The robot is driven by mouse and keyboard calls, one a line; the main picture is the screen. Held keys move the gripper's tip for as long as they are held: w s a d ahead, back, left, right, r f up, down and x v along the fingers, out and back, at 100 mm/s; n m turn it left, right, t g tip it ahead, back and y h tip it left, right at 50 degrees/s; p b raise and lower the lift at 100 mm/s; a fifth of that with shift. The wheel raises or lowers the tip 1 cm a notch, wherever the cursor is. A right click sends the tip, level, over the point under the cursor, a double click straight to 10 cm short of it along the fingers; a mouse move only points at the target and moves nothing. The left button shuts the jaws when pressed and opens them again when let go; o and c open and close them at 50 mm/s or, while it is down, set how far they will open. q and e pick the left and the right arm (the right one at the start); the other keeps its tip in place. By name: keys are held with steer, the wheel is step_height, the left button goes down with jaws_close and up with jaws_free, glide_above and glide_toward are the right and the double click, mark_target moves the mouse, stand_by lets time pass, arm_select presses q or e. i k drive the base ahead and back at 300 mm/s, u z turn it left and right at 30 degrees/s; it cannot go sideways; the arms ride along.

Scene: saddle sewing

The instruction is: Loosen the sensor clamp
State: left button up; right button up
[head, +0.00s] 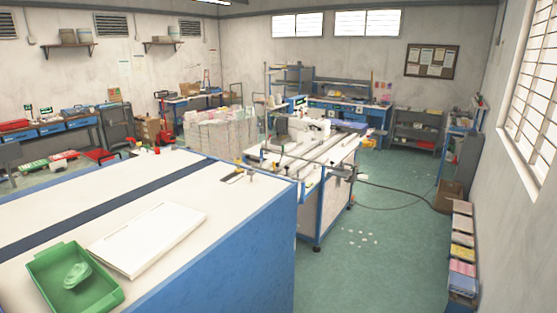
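Neither of my grippers shows in the head view. A white machine (312,126), probably the sewing machine, stands on a long blue-framed bench (312,165) with rails near the middle of the room. Small fittings (345,172) sit at the bench's near right end. They are too small to tell whether one of them is the sensor clamp or how tight it is.
A large blue-sided table (235,245) with a white top fills the left foreground. It carries a green tray (113,298) and a white flat case (148,238). A black cable (405,187) crosses the floor. Green floor (385,255) is largely open at right, beside wall bins (462,268).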

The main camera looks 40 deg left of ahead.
mark_target(251, 172)
steer(key=u, duration=0.3)
steer(key=i, duration=1.3)
steer(key=u, duration=1.6)
steer(key=i, duration=0.85)
steer(key=u, duration=0.75)
